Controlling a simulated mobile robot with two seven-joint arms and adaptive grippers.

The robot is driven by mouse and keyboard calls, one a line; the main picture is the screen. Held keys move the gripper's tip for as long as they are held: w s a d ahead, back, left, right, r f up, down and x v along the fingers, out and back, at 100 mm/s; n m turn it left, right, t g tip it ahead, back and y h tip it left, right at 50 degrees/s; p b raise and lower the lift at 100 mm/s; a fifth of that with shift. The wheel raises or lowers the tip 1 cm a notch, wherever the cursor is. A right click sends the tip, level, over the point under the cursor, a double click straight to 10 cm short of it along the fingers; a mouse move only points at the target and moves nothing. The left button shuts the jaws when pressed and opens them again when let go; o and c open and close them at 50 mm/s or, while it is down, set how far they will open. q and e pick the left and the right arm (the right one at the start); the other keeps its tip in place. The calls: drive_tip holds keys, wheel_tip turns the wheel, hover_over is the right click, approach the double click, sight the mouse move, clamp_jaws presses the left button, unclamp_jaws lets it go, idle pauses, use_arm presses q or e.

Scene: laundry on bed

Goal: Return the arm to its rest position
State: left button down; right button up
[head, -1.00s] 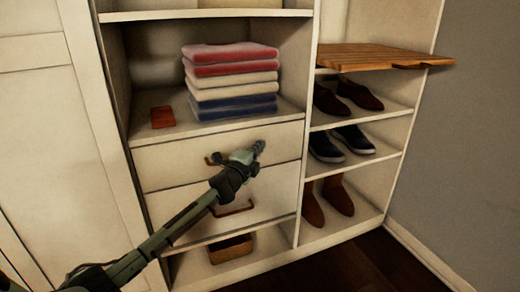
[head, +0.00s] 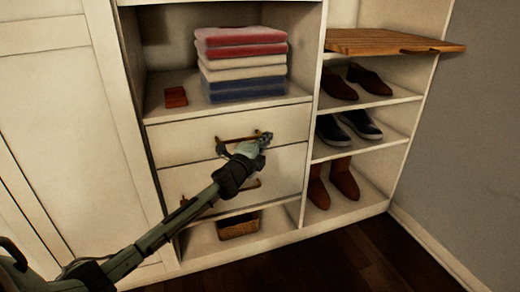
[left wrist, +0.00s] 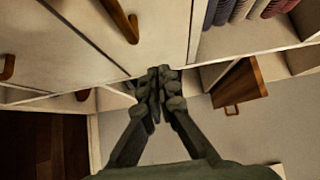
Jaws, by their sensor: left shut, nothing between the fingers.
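My left gripper (head: 264,137) is shut and empty. In the head view its fingertips appear in front of the upper drawer (head: 180,146), near the right end of its bar handle (head: 236,139); I cannot tell whether they touch it. The upper drawer and the lower drawer (head: 285,170) look shut. My forearm partly hides the lower drawer and its handle. In the left wrist view the closed fingers (left wrist: 160,82) are together at the centre, with a drawer handle (left wrist: 121,20) up and to the left. My right gripper is not in view.
Folded towels (head: 241,72) and a small red-brown item (head: 175,97) are on the shelf above the drawers. A wooden slatted board (head: 385,41) juts out over the shoe shelves (head: 375,148). A basket (head: 238,226) sits low down. Dark floor (head: 330,262) is clear at the front.

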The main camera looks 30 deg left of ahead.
use_arm(q)
drive_tip(key=s+d+f+n+g+y+p, duration=0.25)
drive_tip(key=s+f+n+g, duration=0.65)
drive_tip(key=s+f, duration=1)
drive_tip(key=s+d+f+n+g, duration=0.2)
drive_tip(key=s, duration=0.5)
drive_tip(key=s+d+f+n+g+h+p, duration=0.1)
drive_tip(key=s+d+f+n+g, duration=0.1)
drive_tip(key=s, duration=0.6)
drive_tip(key=s+d+f+n+g+h+p, duration=0.1)
drive_tip(key=s+d+f+n+g, duration=0.1)
drive_tip(key=s, duration=0.5)
drive_tip(key=shift+s+d+f+n, duration=0.35)
drive_tip(key=shift+d+f, duration=0.1)
drive_tip(key=shift+f, duration=0.35)
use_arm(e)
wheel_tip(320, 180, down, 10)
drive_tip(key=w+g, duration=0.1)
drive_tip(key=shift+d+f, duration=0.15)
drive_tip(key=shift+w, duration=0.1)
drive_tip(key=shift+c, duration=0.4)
